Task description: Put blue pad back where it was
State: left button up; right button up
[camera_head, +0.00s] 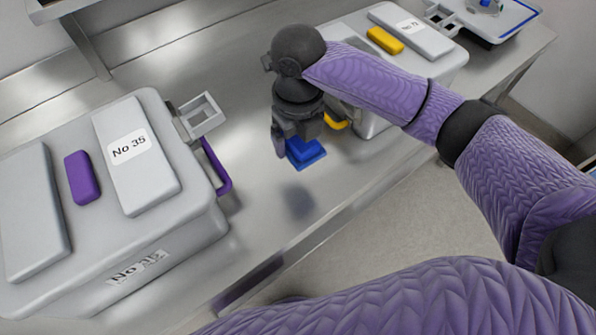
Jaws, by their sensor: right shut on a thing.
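The blue pad (305,153) is in the middle of the camera_head view, at the fingertips of my right gripper (299,145). My right gripper points down and is shut on the blue pad. A dark shadow on the metal table (255,215) below suggests the pad is held above the surface. The fingers hide part of the pad. My left gripper is not in view.
A grey box marked No 35 (190,230), with a purple pad (81,177) and purple handle (216,168), stands at left. Another box (440,70) with a yellow pad (385,40) stands behind my right arm. A blue-edged tray (505,28) is at far right.

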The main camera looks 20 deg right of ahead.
aim_at(298, 176)
notch_tip(298, 176, down, 10)
jog(key=b, duration=0.3)
jog(key=shift+f, duration=0.1)
jog(key=o, duration=0.9)
notch_tip(298, 176, up, 12)
jog(key=p, duration=0.3)
jog(key=shift+p, duration=0.35)
jog(key=shift+r, duration=0.2)
